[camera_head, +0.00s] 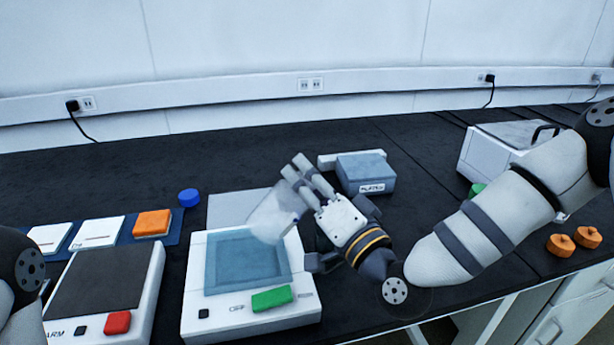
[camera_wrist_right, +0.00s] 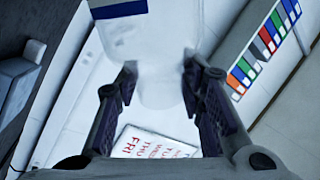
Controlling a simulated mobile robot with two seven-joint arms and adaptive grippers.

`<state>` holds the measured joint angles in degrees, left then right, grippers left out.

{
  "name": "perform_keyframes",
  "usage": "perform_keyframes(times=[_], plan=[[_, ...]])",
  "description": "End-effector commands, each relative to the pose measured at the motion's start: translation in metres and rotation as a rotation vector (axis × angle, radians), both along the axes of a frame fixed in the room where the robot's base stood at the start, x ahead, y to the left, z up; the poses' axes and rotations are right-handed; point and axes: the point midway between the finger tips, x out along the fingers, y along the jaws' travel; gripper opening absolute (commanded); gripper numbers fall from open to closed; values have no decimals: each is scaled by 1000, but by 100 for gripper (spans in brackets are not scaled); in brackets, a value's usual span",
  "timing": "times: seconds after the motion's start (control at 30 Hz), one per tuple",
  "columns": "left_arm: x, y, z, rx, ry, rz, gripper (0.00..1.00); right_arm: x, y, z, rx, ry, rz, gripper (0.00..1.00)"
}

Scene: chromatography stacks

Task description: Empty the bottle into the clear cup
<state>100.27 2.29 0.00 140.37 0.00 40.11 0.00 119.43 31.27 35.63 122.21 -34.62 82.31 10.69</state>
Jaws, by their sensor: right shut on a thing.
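My right gripper (camera_head: 294,168) is shut on a translucent whitish bottle (camera_head: 272,218) and holds it tilted, over the white device with a blue-grey square plate (camera_head: 219,274). In the right wrist view the bottle (camera_wrist_right: 155,45) lies between the two dark fingers, with a blue-and-white label band at the top edge. I cannot tell whether liquid is in it or leaving it. I cannot make out a clear cup; the bottle and gripper cover part of the device. Only a piece of my left arm shows at the left edge; its gripper is out of view.
A blue cap (camera_head: 188,197) lies on the dark bench (camera_head: 130,175). At left are a dark-topped device (camera_head: 97,281) with a red button and an orange block (camera_head: 152,222). A grey-blue box (camera_head: 365,172) stands behind the gripper. Orange pieces (camera_head: 560,245) lie at right.

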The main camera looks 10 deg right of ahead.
Motion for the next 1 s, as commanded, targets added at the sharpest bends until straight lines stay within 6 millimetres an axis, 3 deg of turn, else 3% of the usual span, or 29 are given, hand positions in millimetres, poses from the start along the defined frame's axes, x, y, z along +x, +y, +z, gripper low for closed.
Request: perform_keyframes(times=[1.0], plan=[[-8, 0, -8, 0, 30, 0, 76, 0, -2, -8, 118, 18, 0, 0]])
